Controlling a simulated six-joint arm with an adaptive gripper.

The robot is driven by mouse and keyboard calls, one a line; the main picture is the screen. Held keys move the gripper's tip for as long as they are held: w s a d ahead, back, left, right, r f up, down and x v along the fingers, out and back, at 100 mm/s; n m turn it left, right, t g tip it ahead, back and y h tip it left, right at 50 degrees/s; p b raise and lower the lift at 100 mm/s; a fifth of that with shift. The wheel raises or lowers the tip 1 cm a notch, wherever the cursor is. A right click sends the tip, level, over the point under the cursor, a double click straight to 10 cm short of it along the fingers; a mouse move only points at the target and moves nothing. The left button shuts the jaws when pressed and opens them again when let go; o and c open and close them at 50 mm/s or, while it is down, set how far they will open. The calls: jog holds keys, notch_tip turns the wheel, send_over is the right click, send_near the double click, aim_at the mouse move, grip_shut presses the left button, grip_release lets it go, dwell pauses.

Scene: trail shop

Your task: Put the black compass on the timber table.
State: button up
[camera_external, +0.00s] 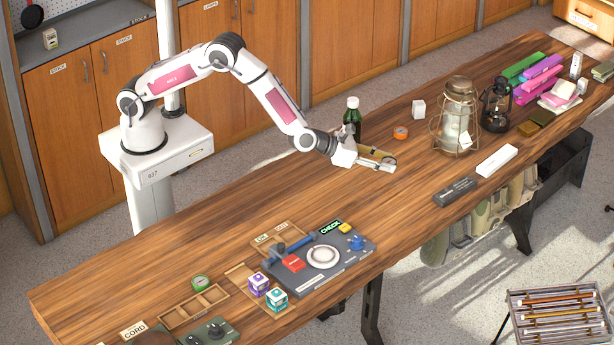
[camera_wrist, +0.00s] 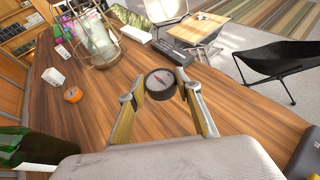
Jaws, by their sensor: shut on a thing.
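In the external view my gripper (camera_external: 387,164) is over the middle of the long timber table (camera_external: 200,245); the compass is too small there to tell clearly. The brown table top also fills much of the wrist view (camera_wrist: 90,105). The compass looks held above the wood, but the exact gap cannot be told.
An orange round thing (camera_external: 401,132), a white box (camera_external: 418,108), a dark green bottle (camera_external: 352,116) and a wire lantern (camera_external: 457,118) stand beyond my gripper. A grey block (camera_external: 455,191) lies to the right. Bare wood lies in front.

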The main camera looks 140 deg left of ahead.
send_over(381, 193)
jog(key=shift+w+f, duration=0.15)
jog(key=shift+f, duration=2.35)
jog(key=shift+f, duration=2.3)
jog(key=shift+f, duration=0.2)
jog(key=o, duration=1.1)
jog(key=shift+d, duration=0.15)
